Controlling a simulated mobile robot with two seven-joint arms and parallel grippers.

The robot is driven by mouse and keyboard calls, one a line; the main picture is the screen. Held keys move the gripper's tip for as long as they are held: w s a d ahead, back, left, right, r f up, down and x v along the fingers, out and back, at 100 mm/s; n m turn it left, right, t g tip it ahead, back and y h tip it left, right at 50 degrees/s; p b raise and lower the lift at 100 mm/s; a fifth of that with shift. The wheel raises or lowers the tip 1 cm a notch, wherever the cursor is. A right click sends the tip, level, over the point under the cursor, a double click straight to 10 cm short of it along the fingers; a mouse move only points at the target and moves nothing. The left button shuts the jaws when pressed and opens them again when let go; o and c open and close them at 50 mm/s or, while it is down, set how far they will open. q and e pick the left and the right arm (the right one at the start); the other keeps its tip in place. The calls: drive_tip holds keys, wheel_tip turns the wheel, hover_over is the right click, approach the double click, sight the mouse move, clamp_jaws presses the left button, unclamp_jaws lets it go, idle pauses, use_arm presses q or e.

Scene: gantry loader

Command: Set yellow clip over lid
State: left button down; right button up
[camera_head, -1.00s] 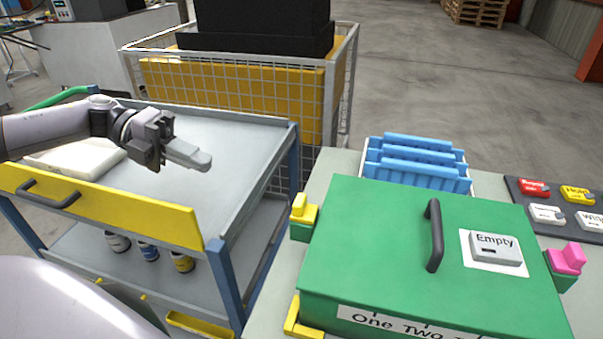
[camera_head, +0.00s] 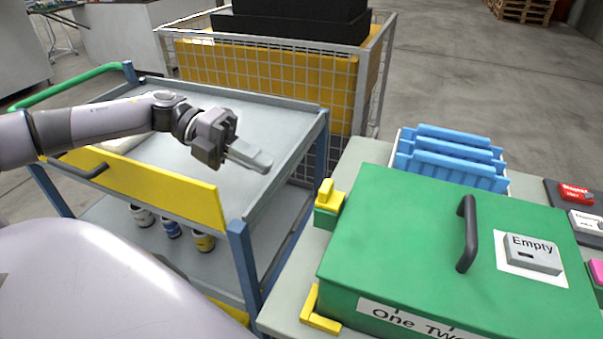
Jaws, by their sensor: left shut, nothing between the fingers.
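The yellow clip (camera_head: 325,192) stands upright on a green block at the left side of the green box. The green lid (camera_head: 405,225) is closed on the box and has a dark handle (camera_head: 467,234). The clip is beside the lid's left edge, not over it. My left gripper (camera_head: 249,157) is shut and empty, above the trolley's top shelf, to the left of the clip and apart from it. My right gripper is not in view.
A grey "Empty" tag (camera_head: 532,254) lies on the lid. A pink clip (camera_head: 597,270) is cut off at the right edge. Blue dividers (camera_head: 452,158) stand in a tray behind the box. The trolley (camera_head: 243,258) and a mesh cage (camera_head: 375,95) stand to the left and behind.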

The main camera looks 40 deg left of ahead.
use_arm(q)
drive_tip(key=p, duration=0.2)
approach(330, 194)
drive_tip(key=x, duration=0.5)
drive_tip(key=shift+w+a+f, duration=0.1)
